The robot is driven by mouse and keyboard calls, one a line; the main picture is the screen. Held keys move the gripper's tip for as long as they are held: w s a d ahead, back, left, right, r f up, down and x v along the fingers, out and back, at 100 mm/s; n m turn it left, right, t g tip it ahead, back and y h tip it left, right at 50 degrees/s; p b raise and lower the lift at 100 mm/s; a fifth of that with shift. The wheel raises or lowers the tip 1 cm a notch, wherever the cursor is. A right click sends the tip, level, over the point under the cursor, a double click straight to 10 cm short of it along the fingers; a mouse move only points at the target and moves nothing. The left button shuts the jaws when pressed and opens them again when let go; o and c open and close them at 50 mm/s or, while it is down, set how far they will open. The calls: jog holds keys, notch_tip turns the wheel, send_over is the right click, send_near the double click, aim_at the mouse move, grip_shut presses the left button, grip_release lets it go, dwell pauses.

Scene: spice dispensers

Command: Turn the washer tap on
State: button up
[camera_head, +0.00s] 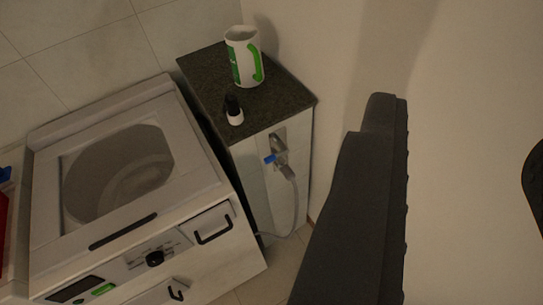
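The washer tap (281,150) is a small metal valve with a blue handle (270,159). It sits on the front of a narrow cabinet (255,185) with a dark stone top, right of the washer (195,195). A grey hose (294,205) runs down from the tap. My gripper (461,122) is open and empty. One dark finger fills the right-centre foreground, and part of the other shows at the right edge. The gripper is to the right of the tap in the picture and apart from it.
The washer has a round window and a control panel. A pale wall (470,50) is at right. A red object (3,225) shows at the left edge.

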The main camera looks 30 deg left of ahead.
aim_at(271, 159)
jog(key=w+a+f+g+y, duration=0.2)
jog(key=w+a+f+y, duration=0.15)
jog(key=w+f, duration=0.4)
jog(key=w+a+f+m+g+y+b, duration=0.1)
jog(key=w+a+f+g+y, duration=0.3)
jog(key=f, duration=0.6)
jog(key=w+a+f+y, duration=0.3)
jog(key=w+a+f, duration=0.35)
jog(key=f, duration=0.25)
jog(key=w+f+m+y, duration=0.1)
jog(key=w+f+m, duration=0.3)
jog(key=f, duration=1)
jog(key=w+f+m+y, duration=0.1)
jog(key=w+f+m, duration=0.3)
jog(key=f, duration=0.9)
jog(key=shift+n, duration=0.7)
jog(key=shift+w+d+r+b+x, duration=0.15)
jog(key=shift+b+x, duration=0.3)
jog(key=shift+x, duration=2.05)
jog(key=shift+w+b+x, duration=0.1)
jog(key=shift+b+x, duration=0.3)
jog(key=shift+x, duration=2.1)
jog(key=shift+w+d+r+b+x, duration=0.15)
jog(key=shift+b+x, duration=0.3)
jog(key=shift+x, duration=2.05)
jog(key=shift+a, duration=0.1)
